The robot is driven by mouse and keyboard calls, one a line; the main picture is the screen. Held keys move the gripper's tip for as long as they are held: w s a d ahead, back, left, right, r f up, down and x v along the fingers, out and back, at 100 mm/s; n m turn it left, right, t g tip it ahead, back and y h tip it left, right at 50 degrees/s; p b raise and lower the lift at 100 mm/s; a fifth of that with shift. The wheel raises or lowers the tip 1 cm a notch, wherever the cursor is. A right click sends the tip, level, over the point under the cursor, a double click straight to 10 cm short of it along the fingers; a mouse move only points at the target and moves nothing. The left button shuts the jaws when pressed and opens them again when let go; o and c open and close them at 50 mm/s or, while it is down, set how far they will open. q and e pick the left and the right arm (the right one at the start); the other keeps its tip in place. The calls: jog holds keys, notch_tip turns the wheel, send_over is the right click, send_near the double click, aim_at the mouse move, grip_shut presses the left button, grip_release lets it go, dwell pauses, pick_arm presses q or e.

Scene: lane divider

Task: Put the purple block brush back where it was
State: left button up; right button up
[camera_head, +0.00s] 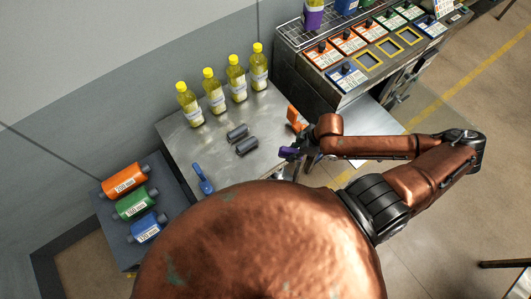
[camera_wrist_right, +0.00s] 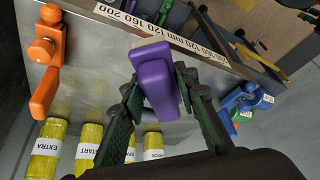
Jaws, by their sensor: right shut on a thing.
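The purple block brush (camera_wrist_right: 154,78) is between the two fingers of my right gripper (camera_wrist_right: 160,98), which is shut on it. It is held near the front right part of the metal table (camera_head: 185,145), and only a small purple part (camera_head: 289,152) shows at my right gripper (camera_head: 293,158) in the head view. I cannot tell whether it touches the table. My left gripper is not in view.
Several yellow bottles (camera_head: 236,79) line the back of the table. Two dark cylinders (camera_head: 237,133) lie mid-table. Orange, green and blue rolls (camera_head: 134,204) sit on a lower shelf at left. A grey cabinet with coloured trays (camera_head: 348,75) stands at back right.

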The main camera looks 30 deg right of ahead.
jog(key=shift+s+d, duration=0.2)
jog(key=shift+s, duration=0.45)
jog(key=shift+a+n, duration=0.1)
jog(key=shift+n, duration=0.2)
jog(key=w+a+f+p, duration=0.1)
jog(key=w+a+f, duration=0.3)
jog(key=w, duration=0.4)
send_near(263, 155)
jog(key=shift+w+a+f, duration=0.5)
jog(key=shift+a+f, duration=0.2)
jog(key=shift+f, duration=0.05)
jog(key=shift+w+f, duration=0.15)
jog(key=shift+f, duration=0.05)
jog(key=x, duration=0.1)
jog(key=p+x, duration=0.1)
jog(key=x, duration=0.1)
jog(key=shift+s+d+f, duration=0.1)
jog(key=shift+s+d, duration=0.1)
jog(key=shift+s, duration=0.05)
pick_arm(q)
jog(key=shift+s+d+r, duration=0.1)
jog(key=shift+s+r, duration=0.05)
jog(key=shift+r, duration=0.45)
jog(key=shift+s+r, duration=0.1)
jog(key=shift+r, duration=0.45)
pick_arm(e)
jog(key=shift+f, duration=0.35)
jog(key=shift+f, duration=0.1)
